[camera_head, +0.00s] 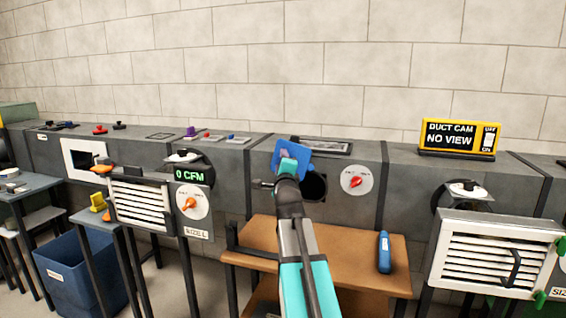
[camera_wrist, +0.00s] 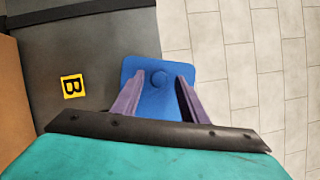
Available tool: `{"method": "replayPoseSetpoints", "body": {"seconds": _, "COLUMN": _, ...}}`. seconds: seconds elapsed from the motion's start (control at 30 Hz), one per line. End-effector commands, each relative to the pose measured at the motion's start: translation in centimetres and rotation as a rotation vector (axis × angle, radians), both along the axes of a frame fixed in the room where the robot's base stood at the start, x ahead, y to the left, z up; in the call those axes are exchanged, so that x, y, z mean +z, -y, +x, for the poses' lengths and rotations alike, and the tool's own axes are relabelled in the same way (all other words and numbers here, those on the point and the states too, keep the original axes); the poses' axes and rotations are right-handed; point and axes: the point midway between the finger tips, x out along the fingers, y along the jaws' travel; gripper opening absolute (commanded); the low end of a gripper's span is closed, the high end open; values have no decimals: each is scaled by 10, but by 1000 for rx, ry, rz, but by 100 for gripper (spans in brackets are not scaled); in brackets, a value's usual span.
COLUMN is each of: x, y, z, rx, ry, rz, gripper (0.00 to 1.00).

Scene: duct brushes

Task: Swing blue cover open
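The blue cover (camera_head: 298,157) is a flat plate, tilted, at the upper left of a dark round opening (camera_head: 315,187) in the grey duct. Part of the opening shows; my arm hides some of it. My gripper (camera_head: 288,167) is at the cover in the head view. In the wrist view the cover (camera_wrist: 153,108) lies ahead with a round blue knob (camera_wrist: 159,78) on it. My gripper's two fingers (camera_wrist: 160,80) stand apart on either side of the knob, with a small gap showing at each side. Contact with the cover is hard to tell.
A dial with a red pointer (camera_head: 356,180) is right of the opening. A brown bench (camera_head: 335,259) below holds a blue bottle-like object (camera_head: 384,252). A yellow "B" label (camera_wrist: 73,86) is on the duct. A louvred panel (camera_head: 140,203) is at the left, another (camera_head: 497,254) at the right.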

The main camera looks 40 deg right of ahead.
Motion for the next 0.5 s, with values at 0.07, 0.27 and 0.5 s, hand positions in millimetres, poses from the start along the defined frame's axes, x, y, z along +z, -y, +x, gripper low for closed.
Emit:
{"method": "replayPoseSetpoints", "body": {"seconds": 0.07, "x": 0, "y": -2, "z": -4, "rx": 0, "ry": 0, "rz": 0, "gripper": 40}}
{"method": "replayPoseSetpoints", "body": {"seconds": 0.27, "x": -2, "y": -9, "z": -16, "rx": -1, "ry": 0, "rz": 0, "gripper": 40}}
{"method": "replayPoseSetpoints", "body": {"seconds": 0.5, "x": -4, "y": -21, "z": -34, "rx": -1, "ry": 0, "rz": 0, "gripper": 40}}
